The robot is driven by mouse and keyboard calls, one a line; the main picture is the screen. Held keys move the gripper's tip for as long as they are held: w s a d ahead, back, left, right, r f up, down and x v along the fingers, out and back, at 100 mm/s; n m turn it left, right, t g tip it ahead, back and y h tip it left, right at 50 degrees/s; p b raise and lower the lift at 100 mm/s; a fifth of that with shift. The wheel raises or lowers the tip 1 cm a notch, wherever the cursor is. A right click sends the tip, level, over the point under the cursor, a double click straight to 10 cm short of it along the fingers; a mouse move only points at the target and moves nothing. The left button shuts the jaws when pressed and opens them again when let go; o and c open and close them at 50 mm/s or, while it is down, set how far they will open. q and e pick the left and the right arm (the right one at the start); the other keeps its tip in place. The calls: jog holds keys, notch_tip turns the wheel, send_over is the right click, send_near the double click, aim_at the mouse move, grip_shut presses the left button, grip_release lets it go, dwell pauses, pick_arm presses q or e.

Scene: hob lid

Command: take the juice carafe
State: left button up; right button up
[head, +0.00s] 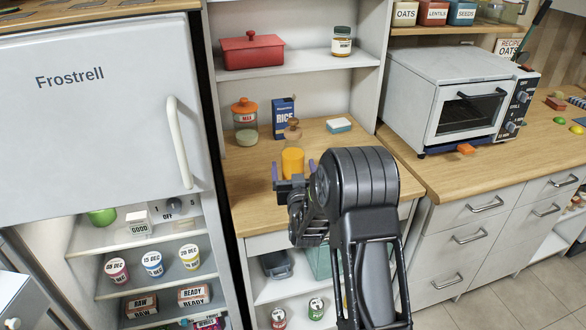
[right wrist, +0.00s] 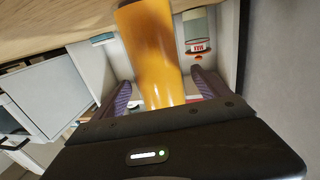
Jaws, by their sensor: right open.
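The juice carafe (head: 293,161) stands upright on the wooden counter of the open shelf unit, filled with orange juice and topped with a brownish stopper. My right gripper (head: 293,171) is at the carafe, open, with a purple finger on each side of it. In the right wrist view the orange carafe (right wrist: 152,55) appears between the two fingers (right wrist: 162,92), with a gap on both sides. The gripper hides the carafe's lower part in the head view. My left gripper is not in view.
An orange-lidded jar (head: 245,122), a blue rice box (head: 283,111) and a light-blue-and-white block (head: 339,125) stand behind the carafe. A fridge (head: 105,105) is on the left, a toaster oven (head: 450,95) on the right. Counter is free right of the carafe.

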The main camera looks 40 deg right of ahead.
jog(key=shift+c, duration=0.5)
grip_shut()
jog(key=shift+r, duration=0.2)
dwell(0.6)
